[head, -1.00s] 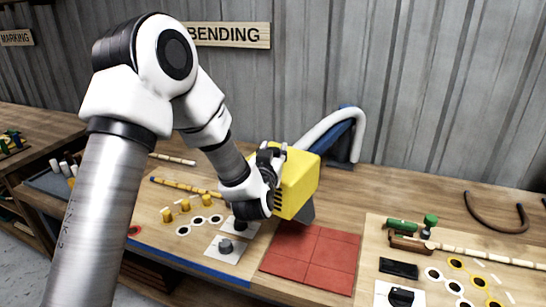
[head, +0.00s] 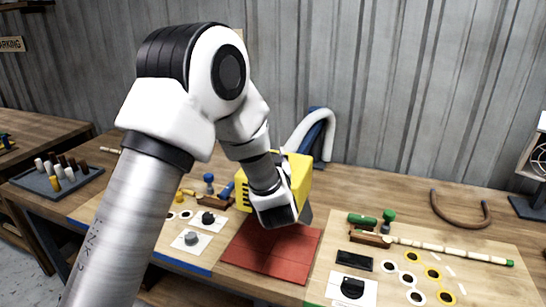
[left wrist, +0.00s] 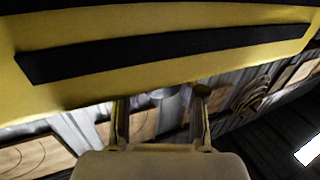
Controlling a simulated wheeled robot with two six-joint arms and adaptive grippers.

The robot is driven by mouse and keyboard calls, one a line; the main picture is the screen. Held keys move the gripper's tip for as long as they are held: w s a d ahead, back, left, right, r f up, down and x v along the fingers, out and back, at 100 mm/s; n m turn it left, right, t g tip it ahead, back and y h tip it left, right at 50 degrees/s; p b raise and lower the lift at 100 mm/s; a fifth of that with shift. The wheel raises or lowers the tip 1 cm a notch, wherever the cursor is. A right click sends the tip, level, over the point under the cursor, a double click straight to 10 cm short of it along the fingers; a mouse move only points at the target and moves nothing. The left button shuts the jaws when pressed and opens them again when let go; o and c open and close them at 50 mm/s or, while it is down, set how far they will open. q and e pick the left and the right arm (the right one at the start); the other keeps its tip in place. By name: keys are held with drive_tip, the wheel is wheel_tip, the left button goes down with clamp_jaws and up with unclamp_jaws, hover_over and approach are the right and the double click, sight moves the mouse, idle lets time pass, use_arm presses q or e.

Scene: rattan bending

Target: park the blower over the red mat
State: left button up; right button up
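The blower (head: 297,172) is a yellow box with dark slots and a grey nozzle, partly covered by my left arm. The red mat (head: 262,262) lies flat on the bench, and the blower shows at its back right edge; its exact height above the mat is hard to tell. My left gripper (head: 284,212) is at the blower's near side and looks shut on it, though the grip itself is hidden. In the left wrist view the blower's yellow side with a black band (left wrist: 160,45) fills the top, close to the fingers (left wrist: 160,115). My right gripper is out of view.
A blue stand with a pale hose (head: 318,135) rises behind the blower. Cards with knobs (head: 192,239) lie left of the mat. On the right are a rattan pole (head: 450,249), ringed discs (head: 408,279) and a green-handled tool (head: 362,220). A peg tray (head: 58,180) is far left.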

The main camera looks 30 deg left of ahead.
use_arm(q)
drive_tip(key=o, duration=0.4)
drive_tip(key=shift+s+d, duration=0.1)
drive_tip(key=v, duration=1.1)
drive_tip(key=shift+s+d+f, duration=0.1)
drive_tip(key=shift+s+d, duration=0.05)
drive_tip(key=shift+s, duration=0.15)
